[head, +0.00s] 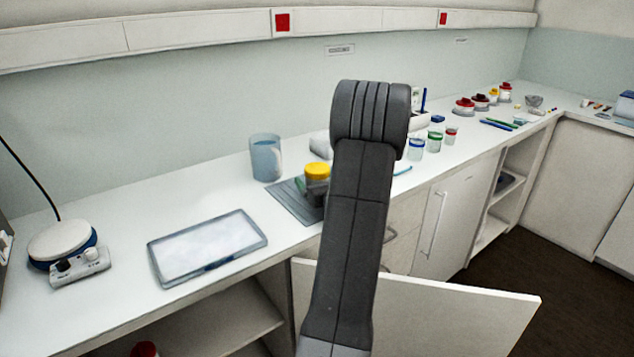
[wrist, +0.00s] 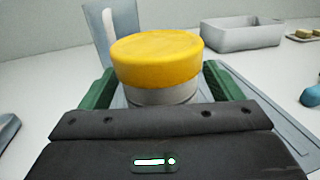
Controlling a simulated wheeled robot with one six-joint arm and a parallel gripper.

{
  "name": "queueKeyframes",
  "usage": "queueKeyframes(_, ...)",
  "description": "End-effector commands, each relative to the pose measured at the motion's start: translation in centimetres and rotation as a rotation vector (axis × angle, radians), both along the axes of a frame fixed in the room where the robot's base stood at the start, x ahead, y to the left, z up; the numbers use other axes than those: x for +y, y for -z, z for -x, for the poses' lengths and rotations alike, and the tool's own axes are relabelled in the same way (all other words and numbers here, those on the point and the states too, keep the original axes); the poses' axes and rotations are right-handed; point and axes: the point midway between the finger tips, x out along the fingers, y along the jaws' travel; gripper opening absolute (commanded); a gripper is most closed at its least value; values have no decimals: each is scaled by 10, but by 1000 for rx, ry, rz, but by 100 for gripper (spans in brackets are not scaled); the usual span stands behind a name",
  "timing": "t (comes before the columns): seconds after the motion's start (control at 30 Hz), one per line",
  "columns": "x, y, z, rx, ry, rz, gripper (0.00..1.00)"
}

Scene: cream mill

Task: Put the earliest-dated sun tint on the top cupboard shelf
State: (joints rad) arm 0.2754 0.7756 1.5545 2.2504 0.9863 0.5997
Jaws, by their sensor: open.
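A jar with a yellow lid (head: 317,170) stands on a grey mat (head: 284,201) on the counter. In the wrist view the yellow-lidded jar (wrist: 158,62) fills the middle, and no label or date can be read. My gripper (wrist: 158,88) is open, with a green finger on each side of the jar; I cannot tell if they touch it. My arm hides most of the gripper in the head view. Below the counter is an open cupboard with a pale shelf (head: 215,325). A red-lidded item (head: 145,349) shows lower in it.
The open cupboard door (head: 440,308) juts out in front. A blue beaker (head: 265,157), a tray (head: 207,248) and a hotplate (head: 62,243) stand on the left counter. Small jars (head: 434,142) with coloured lids stand right of my arm; red-lidded containers (head: 464,106) are farther back.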

Motion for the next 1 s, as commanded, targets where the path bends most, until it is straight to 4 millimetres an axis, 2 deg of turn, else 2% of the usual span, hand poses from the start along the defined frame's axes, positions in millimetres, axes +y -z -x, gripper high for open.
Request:
queueKeyframes(0.13, 0, 0, 0, 0, 0, 0, 84)
queueKeyframes(0.4, 0, 0, 0, 0, 0, 0, 31)
queueKeyframes(0.43, 0, 0, 0, -1, 0, 0, 31)
queueKeyframes(0.47, 0, 0, 0, -1, 0, 0, 27)
queueKeyframes(0.63, 0, -2, 0, -1, 0, 0, 27)
queueKeyframes(0.77, 0, -13, 0, -4, 0, 2, 27)
queueKeyframes(1.0, 0, -58, 0, -7, 0, 3, 27)
